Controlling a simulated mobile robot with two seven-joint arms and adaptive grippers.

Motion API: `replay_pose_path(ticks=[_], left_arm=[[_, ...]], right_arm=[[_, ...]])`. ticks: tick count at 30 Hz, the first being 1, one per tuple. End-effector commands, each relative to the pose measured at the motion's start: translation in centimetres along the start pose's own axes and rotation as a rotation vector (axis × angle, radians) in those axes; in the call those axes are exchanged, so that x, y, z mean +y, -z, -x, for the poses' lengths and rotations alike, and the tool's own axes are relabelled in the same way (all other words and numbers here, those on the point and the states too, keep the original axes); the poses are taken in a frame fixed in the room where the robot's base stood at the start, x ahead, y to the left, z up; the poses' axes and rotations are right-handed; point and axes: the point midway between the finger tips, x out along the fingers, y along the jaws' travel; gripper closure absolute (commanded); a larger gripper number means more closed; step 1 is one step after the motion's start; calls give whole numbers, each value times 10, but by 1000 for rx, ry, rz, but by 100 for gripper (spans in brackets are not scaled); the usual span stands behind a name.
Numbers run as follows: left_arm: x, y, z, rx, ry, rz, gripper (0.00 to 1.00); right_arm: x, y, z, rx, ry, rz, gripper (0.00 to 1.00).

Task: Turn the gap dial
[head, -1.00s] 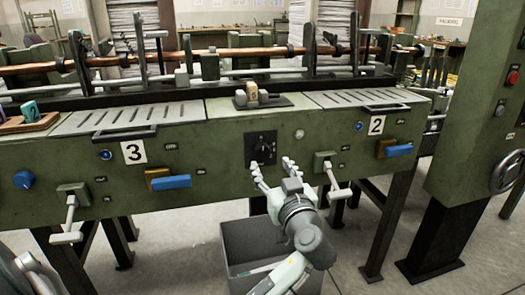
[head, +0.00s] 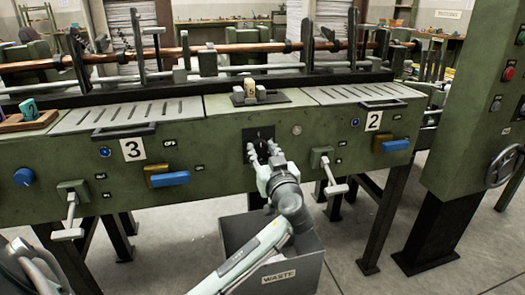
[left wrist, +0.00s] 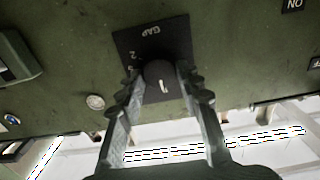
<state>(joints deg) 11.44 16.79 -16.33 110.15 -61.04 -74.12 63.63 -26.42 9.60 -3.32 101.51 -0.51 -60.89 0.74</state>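The gap dial is a dark round knob with a white pointer line. In the left wrist view the knob (left wrist: 162,76) sits on a black plate marked GAP, with a 2 beside it. In the head view its black plate (head: 259,131) is on the front of the green machine, and the knob is mostly hidden by my fingers. My left gripper (head: 262,151) is at the plate. In the left wrist view its fingers (left wrist: 160,82) are close against both sides of the knob, shut on it. My right gripper is not in view.
A grey waste bin (head: 300,262) stands below my left arm. Levers with white handles (head: 335,188) and blue handles (head: 168,180) stick out from the machine front (head: 215,140) on both sides. A green cabinet with a handwheel (head: 503,165) stands at the right.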

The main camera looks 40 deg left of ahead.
Motion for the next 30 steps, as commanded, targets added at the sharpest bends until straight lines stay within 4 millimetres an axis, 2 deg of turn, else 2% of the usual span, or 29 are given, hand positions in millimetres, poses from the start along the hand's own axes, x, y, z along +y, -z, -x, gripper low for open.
replay_pose_path(ticks=[1, 6, 17, 30], left_arm=[[0, 0, 0, 0, 1, 0, 75], [0, 0, 0, 0, 1, 0, 94], [0, 0, 0, -2, 0, -67, 94], [1, 0, 0, -3, 1, -422, 94]], right_arm=[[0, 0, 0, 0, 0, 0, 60], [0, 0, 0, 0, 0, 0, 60], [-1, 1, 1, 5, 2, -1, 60], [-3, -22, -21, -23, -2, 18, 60]])
